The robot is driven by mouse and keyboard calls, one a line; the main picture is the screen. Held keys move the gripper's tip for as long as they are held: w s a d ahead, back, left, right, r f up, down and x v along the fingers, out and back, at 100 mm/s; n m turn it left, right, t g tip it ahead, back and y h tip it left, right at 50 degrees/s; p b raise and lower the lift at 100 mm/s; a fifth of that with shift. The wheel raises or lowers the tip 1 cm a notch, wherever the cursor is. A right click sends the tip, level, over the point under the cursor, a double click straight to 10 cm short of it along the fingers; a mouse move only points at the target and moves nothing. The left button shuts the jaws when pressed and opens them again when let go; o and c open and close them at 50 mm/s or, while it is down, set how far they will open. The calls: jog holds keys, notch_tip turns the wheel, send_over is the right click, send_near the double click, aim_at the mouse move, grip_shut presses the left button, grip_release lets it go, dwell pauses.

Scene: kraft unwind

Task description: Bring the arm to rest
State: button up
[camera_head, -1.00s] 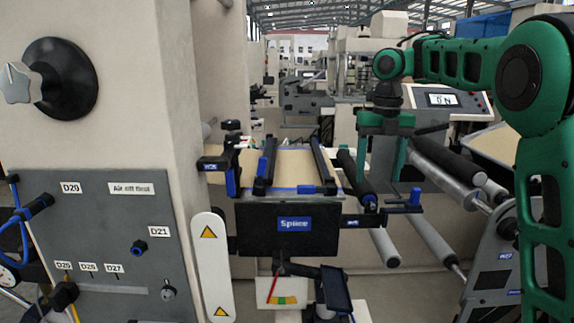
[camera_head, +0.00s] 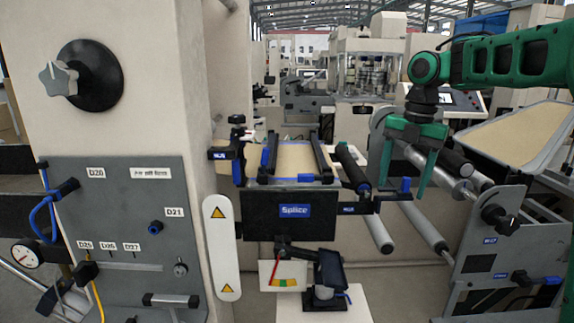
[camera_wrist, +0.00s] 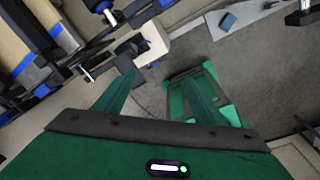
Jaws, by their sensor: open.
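My green arm (camera_head: 520,58) reaches in from the right in the head view, with its elbow out of frame. My gripper (camera_head: 407,190) hangs from it, pointing down, in front of the rollers and right of the splice table. Its two green fingers are apart with nothing between them. In the wrist view my gripper (camera_wrist: 165,95) also shows open and empty, above grey floor and a green part that looks like my own base.
The splice table (camera_head: 292,158) has a black front panel with a "Splice" label (camera_head: 294,211). Rollers (camera_head: 425,232) and a grey side plate (camera_head: 490,250) stand right.

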jog(key=s+d+f+m, duration=0.4)
jog(key=s+f+m, duration=0.1)
jog(key=s+m, duration=0.6)
jog(key=s+d+f+m, duration=0.5)
jog(key=s+m, duration=0.7)
jog(key=s+d+f+m, duration=0.4)
jog(key=s+f+m, duration=0.1)
jog(key=s+m, duration=0.6)
jog(key=shift+s+d+f+m+h, duration=0.15)
jog(key=shift+d+f+m+h, duration=0.05)
jog(key=shift+f+m+h, duration=0.2)
jog(key=shift+w+f, duration=0.25)
jog(key=shift+w, duration=0.4)
